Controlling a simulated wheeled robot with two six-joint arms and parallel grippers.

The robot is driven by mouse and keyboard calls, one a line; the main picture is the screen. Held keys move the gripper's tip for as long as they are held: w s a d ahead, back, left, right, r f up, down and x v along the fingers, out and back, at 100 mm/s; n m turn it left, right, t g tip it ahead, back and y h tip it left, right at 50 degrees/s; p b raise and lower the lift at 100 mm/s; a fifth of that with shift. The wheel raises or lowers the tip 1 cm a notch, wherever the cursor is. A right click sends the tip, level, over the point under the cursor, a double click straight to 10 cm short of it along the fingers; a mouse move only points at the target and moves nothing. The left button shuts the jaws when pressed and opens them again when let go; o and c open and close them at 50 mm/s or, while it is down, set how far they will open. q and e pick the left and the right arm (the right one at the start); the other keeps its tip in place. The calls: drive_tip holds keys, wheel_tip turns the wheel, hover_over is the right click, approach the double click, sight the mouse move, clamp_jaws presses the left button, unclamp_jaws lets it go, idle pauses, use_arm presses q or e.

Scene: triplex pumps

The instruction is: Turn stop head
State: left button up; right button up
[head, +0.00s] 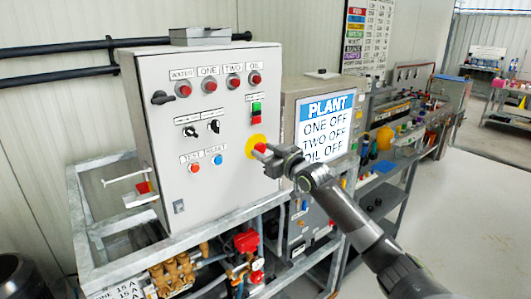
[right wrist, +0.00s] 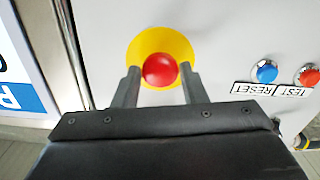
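The stop head is a red mushroom button (right wrist: 160,70) on a round yellow plate (right wrist: 176,42), low on the right side of the grey control panel (head: 222,120). In the head view the yellow plate (head: 250,149) is partly hidden by my right gripper (head: 262,153). In the right wrist view my right gripper (right wrist: 160,88) has its two fingers apart, one on each side of the red head. I see a gap beside the head, and cannot tell whether either finger touches it. My left gripper is not in view.
The panel also carries a blue RESET button (head: 217,160), a red TEST button (head: 194,168), switches and lamps. A screen (head: 326,128) reading PLANT stands to the right. Red valves and brass pumps (head: 172,275) sit below in a metal frame. Open floor (head: 480,220) lies at the right.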

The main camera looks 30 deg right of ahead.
drive_tip(key=c, duration=0.5)
drive_tip(key=m+p, duration=0.3)
drive_tip(key=shift+r, duration=0.25)
drive_tip(key=shift+m+p, duration=0.7)
drive_tip(key=shift+m, duration=0.2)
drive_tip(key=shift+f+m, duration=0.15)
drive_tip(key=shift+m, duration=0.15)
drive_tip(key=o, duration=1)
drive_tip(key=shift+f, duration=0.1)
